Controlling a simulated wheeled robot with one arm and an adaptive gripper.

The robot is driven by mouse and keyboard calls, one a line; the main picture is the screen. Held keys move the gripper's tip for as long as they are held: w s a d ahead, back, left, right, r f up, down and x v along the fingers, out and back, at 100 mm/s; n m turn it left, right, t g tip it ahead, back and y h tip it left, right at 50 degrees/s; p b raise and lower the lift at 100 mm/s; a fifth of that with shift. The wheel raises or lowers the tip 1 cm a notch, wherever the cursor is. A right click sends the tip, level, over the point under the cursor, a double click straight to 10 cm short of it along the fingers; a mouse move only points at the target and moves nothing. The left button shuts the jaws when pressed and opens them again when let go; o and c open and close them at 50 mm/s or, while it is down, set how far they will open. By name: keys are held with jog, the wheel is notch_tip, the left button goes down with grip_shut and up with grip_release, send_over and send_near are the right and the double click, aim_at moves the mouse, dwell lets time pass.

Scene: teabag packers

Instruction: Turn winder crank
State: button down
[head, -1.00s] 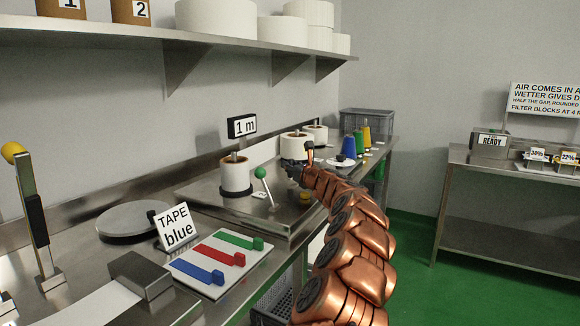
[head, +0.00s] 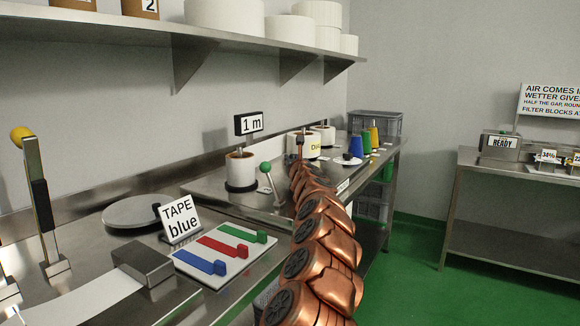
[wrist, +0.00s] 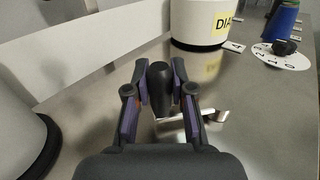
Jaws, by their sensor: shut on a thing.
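In the wrist view my gripper (wrist: 159,66) is shut on the black upright grip of the winder crank (wrist: 159,92), with a purple-padded finger on each side. The crank's bright metal arm (wrist: 208,121) shows below, low over the steel plate and running right from under the grip. In the head view my copper arm reaches over the winder bench. My fingers and the crank are mostly hidden there by my own arm.
White rolls stand close by: one at left (wrist: 18,125), one tagged "DIA" (wrist: 198,28) ahead. A numbered dial (wrist: 284,50) is at right. In the head view, a green-knobbed lever (head: 266,168) and "1 m" sign (head: 249,123) stand left of my arm.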

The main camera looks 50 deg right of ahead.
jog(key=shift+w+d+m+g+h+b, duration=0.2)
jog(key=shift+w+m+g+h+b, duration=0.1)
jog(key=shift+m+g+h, duration=0.35)
jog(key=c, duration=1)
grip_release()
jog(key=shift+s, duration=0.15)
